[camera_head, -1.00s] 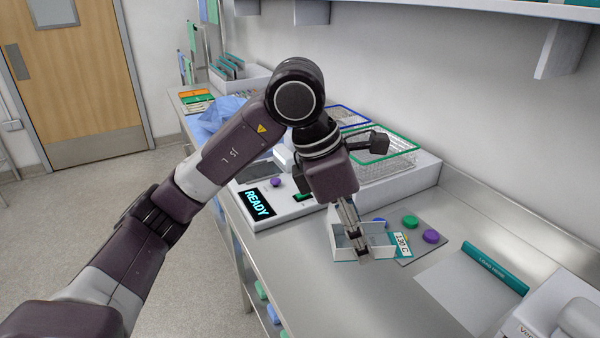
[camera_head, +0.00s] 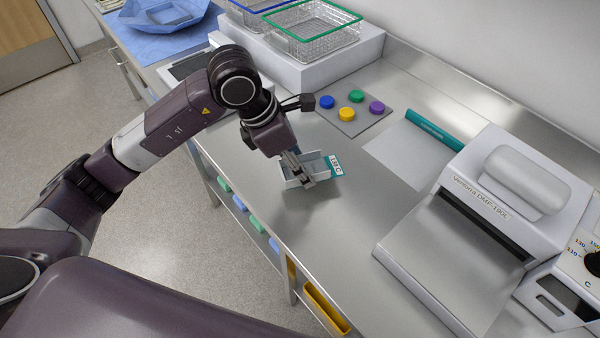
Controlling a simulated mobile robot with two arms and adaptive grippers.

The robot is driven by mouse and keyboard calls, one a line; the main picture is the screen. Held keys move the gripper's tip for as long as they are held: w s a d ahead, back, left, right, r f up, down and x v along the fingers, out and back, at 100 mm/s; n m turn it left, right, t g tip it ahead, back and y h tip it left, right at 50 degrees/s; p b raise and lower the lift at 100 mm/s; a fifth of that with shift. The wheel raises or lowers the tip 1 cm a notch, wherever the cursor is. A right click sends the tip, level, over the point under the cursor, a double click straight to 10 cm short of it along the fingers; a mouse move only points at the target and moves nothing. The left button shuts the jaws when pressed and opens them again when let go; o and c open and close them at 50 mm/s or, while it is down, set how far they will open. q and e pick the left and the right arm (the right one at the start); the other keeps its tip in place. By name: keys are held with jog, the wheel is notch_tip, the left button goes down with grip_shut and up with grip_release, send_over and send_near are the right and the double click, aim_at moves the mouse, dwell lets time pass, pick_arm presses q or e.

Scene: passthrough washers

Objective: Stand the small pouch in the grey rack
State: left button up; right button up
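My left gripper (camera_head: 302,172) points down at a small grey-white open-topped box (camera_head: 289,184) on the steel counter. Its fingers are close together and overlap the box's near wall. I cannot tell whether they are shut on it. A teal label marked "132°C" (camera_head: 335,165) shows at the box's right end. A large flat pouch (camera_head: 400,152) with a teal strip (camera_head: 435,128) lies further right. I cannot clearly make out the small pouch; the box may be hiding it, or it may be the teal-labelled piece. My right gripper is not in view.
A grey mat with coloured buttons (camera_head: 348,125) lies behind the box. Wire baskets (camera_head: 322,45) stand on a white block at the back. A white sealing machine (camera_head: 455,230) stands at the right. The counter between box and machine is clear.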

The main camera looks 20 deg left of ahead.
pick_arm(q)
jog(key=shift+f, duration=0.65)
notch_tip(320, 180, down, 3)
jog(key=shift+r+p, duration=0.1)
jog(key=shift+p, duration=0.2)
jog(key=o, duration=0.3)
jog(key=shift+f, duration=0.2)
jog(key=o, duration=0.5)
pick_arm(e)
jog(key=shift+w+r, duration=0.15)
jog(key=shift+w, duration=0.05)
pick_arm(q)
jog(key=shift+r, duration=0.1)
